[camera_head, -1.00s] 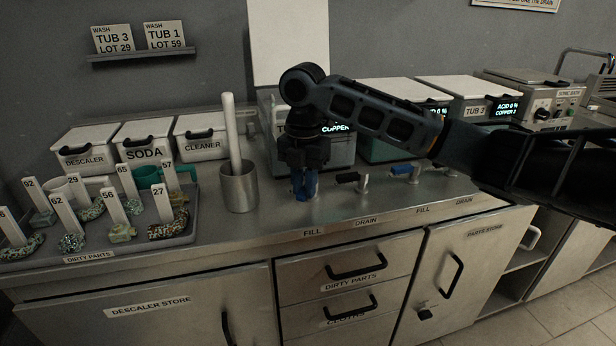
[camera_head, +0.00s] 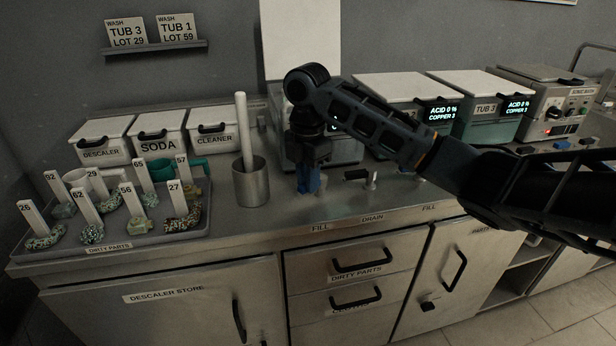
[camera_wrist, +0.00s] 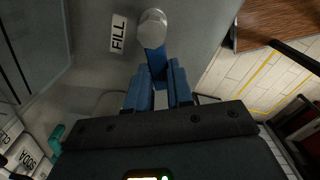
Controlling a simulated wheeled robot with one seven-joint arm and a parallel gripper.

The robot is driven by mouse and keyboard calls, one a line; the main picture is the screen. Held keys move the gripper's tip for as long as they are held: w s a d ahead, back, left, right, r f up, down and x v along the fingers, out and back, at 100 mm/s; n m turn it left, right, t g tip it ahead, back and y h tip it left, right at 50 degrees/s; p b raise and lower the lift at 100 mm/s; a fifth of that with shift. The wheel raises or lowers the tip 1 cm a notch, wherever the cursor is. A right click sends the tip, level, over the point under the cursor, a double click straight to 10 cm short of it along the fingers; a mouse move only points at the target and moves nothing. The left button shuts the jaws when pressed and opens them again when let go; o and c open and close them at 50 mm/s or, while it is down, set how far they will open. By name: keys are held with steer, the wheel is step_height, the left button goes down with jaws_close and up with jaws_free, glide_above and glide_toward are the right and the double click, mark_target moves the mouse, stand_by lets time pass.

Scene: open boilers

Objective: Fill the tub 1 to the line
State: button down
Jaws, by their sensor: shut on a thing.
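The leftmost tub (camera_head: 347,152) stands behind my gripper and arm, which hide its label and most of its front. A white panel (camera_head: 300,42) stands upright behind it. My gripper (camera_head: 308,182) is low at the counter front of this tub, shut on the blue fill tap handle (camera_wrist: 156,58). In the wrist view, the handle runs from a round metal tap post (camera_wrist: 152,28) to between the fingers. The FILL label (camera_wrist: 118,33) lies beside it. The water level and the line inside the tub cannot be seen.
A black drain handle (camera_head: 356,174) is just right of my gripper. A metal cup (camera_head: 251,186) with a white rod stands to the left, then a tray (camera_head: 150,238) of tagged dirty parts. Two lidded tubs with displays, including TUB 3 (camera_head: 486,108), stand to the right.

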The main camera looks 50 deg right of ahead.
steer(key=shift+d, duration=0.1)
steer(key=c, duration=1)
jaws_free()
steer(key=shift+r, duration=3.95)
